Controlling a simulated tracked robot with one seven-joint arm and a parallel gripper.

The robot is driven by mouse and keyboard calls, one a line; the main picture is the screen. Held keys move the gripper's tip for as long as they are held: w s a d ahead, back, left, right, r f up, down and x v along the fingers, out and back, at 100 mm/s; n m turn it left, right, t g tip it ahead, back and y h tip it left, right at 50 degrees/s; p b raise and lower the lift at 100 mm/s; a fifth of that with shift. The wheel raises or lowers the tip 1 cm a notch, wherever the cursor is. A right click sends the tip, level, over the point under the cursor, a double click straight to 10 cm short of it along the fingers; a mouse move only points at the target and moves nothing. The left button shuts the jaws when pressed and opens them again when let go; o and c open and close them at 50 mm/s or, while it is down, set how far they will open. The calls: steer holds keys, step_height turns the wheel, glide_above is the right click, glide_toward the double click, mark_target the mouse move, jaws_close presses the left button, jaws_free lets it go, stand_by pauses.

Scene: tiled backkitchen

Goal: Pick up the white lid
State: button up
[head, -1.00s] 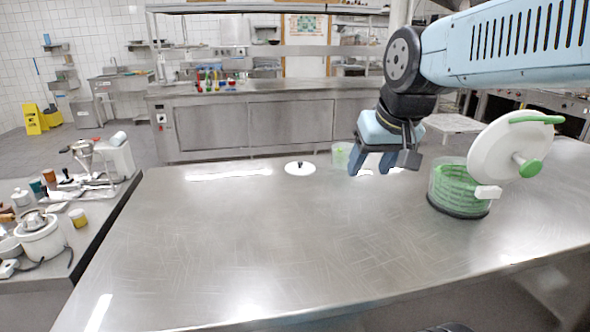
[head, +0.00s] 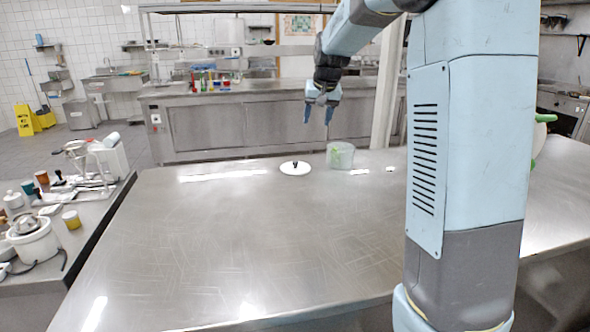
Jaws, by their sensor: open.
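The white lid (head: 295,169) lies flat on the steel table (head: 230,235) near its far edge, with a small dark knob on top. My gripper (head: 318,116) points down with its two blue fingers apart and empty. In the picture it is above and slightly right of the lid, clear of it. A translucent container (head: 341,156) with something green in it stands just right of the lid, below my gripper.
A side counter (head: 100,205) with kitchen items stands at left. The table's middle is clear.

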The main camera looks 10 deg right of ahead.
steer(key=w+a+f, duration=0.1)
steer(key=w+f, duration=0.5)
steer(key=w, duration=0.5)
steer(key=h, duration=0.1)
glide_toward(295, 162)
steer(key=x, duration=0.4)
steer(key=shift+w+a+r, duration=0.1)
steer(key=shift+w+a, duration=0.1)
steer(key=shift+w, duration=0.1)
steer(key=shift+s+d+x, duration=0.1)
steer(key=shift+d+x, duration=0.05)
steer(key=shift+x, duration=1.15)
steer(key=shift+s+d+x, duration=0.15)
steer(key=shift+x, duration=1.15)
jaws_close()
